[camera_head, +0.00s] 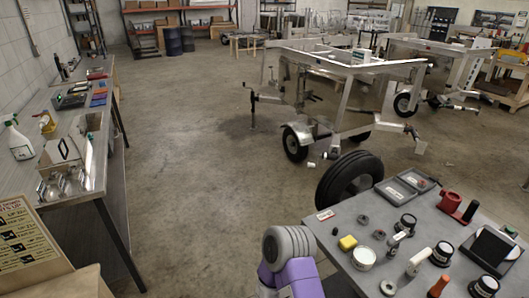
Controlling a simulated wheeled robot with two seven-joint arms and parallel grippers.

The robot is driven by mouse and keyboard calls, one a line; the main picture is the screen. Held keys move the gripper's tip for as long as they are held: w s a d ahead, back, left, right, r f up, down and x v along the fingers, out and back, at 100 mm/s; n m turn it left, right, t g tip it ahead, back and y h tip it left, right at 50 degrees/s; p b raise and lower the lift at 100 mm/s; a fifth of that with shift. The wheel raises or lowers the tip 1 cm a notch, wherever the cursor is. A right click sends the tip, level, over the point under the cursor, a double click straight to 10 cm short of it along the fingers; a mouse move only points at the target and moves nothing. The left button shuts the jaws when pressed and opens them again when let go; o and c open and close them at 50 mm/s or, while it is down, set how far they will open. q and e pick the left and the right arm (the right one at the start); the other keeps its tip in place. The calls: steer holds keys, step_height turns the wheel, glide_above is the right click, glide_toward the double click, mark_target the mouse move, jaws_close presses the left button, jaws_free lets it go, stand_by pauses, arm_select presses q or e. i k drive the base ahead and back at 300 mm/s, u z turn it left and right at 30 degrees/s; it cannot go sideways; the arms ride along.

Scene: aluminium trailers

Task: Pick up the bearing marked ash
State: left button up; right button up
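Several small grey ring-shaped parts that look like bearings lie on the grey table at the lower right. One ring (363,219) is near the table's left side, another ring (379,235) lies a little nearer, and a third ring (388,287) is near the front. No marking is legible on any of them, so I cannot tell which is marked ash. A purple and grey link of my arm stands at the bottom centre, left of the table. Neither gripper shows in this view.
The table (345,212) also holds a yellow block (348,243), a white-topped tin (364,257), black jars, a red vise-like tool (451,202) and grey trays (399,190). A black tire (349,178) stands behind it. A long bench is at left; open floor lies between.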

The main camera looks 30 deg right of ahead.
mark_target(379, 234)
steer(key=z, duration=1.3)
